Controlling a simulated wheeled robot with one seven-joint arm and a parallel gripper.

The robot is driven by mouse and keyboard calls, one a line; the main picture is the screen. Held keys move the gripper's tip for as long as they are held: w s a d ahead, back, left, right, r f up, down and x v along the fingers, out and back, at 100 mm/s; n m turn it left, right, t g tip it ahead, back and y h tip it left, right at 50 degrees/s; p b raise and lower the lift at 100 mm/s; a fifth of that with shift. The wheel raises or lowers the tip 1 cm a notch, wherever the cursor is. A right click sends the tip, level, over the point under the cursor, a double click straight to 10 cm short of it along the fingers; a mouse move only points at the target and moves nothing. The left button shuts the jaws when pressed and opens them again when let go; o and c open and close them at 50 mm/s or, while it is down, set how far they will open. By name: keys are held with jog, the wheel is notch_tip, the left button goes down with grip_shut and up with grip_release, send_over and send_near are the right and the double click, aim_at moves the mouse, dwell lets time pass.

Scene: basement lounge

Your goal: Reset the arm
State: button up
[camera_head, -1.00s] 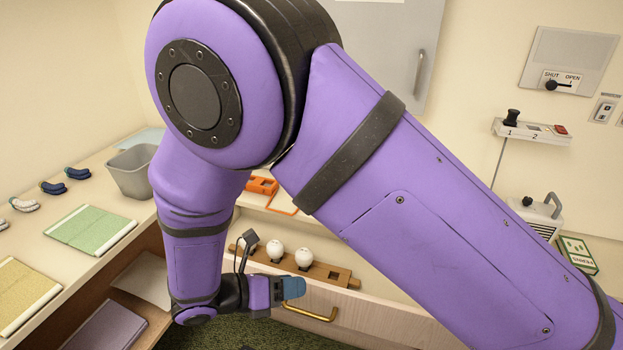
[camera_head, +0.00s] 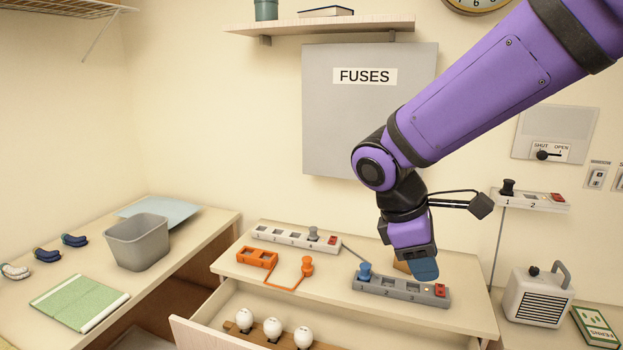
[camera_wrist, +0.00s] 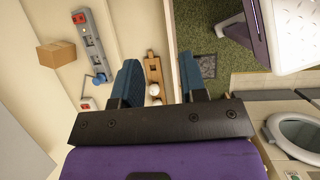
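My gripper (camera_head: 424,268) hangs from the purple arm over the right part of the desk top (camera_head: 470,318), its blue fingertips above the grey power strip (camera_head: 400,290). In the wrist view my gripper (camera_wrist: 160,76) has its two blue fingers wide apart with nothing held between them. The wooden rack and a white bulb show beyond the fingers, well away from them. From the head view I cannot tell the exact height of the fingertips above the strip.
The desk drawer (camera_head: 190,335) is open, with a wooden rack of white bulbs (camera_head: 272,328) inside. An orange socket block (camera_head: 257,257), a white strip (camera_head: 290,239) and a small box (camera_wrist: 56,56) are on the desk. A grey bin (camera_head: 138,243) stands left; a FUSES panel (camera_head: 365,120) is behind.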

jog(key=s+d+r+m+t+y, duration=0.5)
jog(key=s+d+r+m, duration=0.4)
jog(key=s+d+m, duration=0.3)
jog(key=shift+s+d+r+m+t, duration=0.25)
jog(key=shift+s+d+m+t, duration=0.15)
jog(key=shift+m, duration=0.6)
